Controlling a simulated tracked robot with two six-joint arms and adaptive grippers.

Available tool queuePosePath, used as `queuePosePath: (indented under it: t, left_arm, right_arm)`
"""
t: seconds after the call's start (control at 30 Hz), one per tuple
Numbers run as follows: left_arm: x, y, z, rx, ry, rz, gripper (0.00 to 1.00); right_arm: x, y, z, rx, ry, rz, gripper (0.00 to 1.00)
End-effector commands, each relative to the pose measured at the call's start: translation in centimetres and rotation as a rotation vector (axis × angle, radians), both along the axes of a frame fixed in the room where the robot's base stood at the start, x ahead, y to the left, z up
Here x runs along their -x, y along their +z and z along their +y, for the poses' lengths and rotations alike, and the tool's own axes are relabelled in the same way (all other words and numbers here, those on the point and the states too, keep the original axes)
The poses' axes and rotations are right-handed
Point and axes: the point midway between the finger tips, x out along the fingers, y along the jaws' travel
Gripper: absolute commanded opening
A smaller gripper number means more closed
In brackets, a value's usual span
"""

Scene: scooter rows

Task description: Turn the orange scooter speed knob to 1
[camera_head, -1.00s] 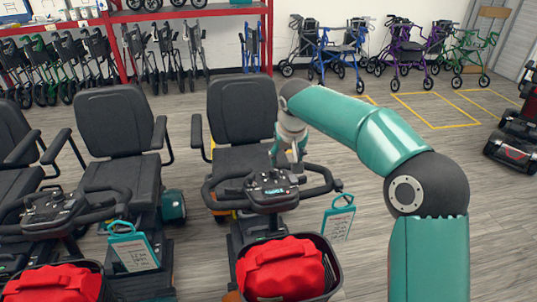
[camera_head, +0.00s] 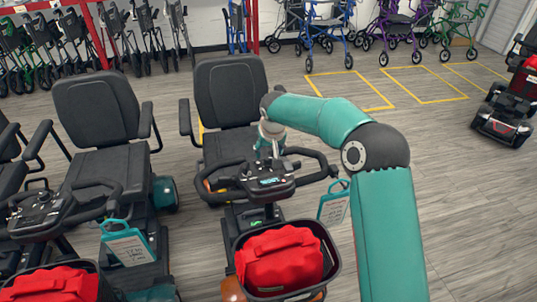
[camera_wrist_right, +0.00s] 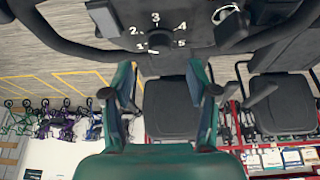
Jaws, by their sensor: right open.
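The scooter with orange trim (camera_head: 230,288) stands in the middle of the head view, with a dark control console (camera_head: 268,179) between its handlebars. In the right wrist view, the dark round speed knob (camera_wrist_right: 160,39) sits amid white numerals; 2, 3, 4 and 5 are readable. In the head view, my right gripper (camera_head: 270,143) is over the console's far side. My left gripper is not in view.
A black basket (camera_head: 333,262) with a red bag (camera_head: 280,261) hangs on the scooter's front. A teal-framed tag (camera_head: 334,204) hangs beside the right handlebar. Another scooter (camera_head: 105,130) stands to the left. The floor to the right is mostly clear.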

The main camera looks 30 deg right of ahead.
Motion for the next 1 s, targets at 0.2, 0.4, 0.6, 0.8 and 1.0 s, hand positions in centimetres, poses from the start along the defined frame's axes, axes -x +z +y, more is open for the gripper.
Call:
queuePosePath:
  t: [0.2,0.4,0.6,0.8,1.0]
  left_arm:
    - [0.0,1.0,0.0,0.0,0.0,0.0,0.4]
    - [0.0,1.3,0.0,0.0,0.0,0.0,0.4]
    - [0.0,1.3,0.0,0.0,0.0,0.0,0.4]
    - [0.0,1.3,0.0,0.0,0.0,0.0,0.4]
    - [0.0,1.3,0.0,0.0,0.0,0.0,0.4]
  right_arm:
    - [-1.3,-3.3,-0.5,0.0,-0.001,0.002,0.59]
    - [-1.8,-4.7,-0.7,0.0,-0.001,0.001,0.59]
    - [-1.9,-4.9,-0.7,0.0,-0.002,-0.001,0.59]
    - [-1.9,-4.9,-0.7,0.0,-0.002,-0.001,0.42]
    - [-1.9,-4.9,-0.7,-0.001,-0.002,0.0,0.09]
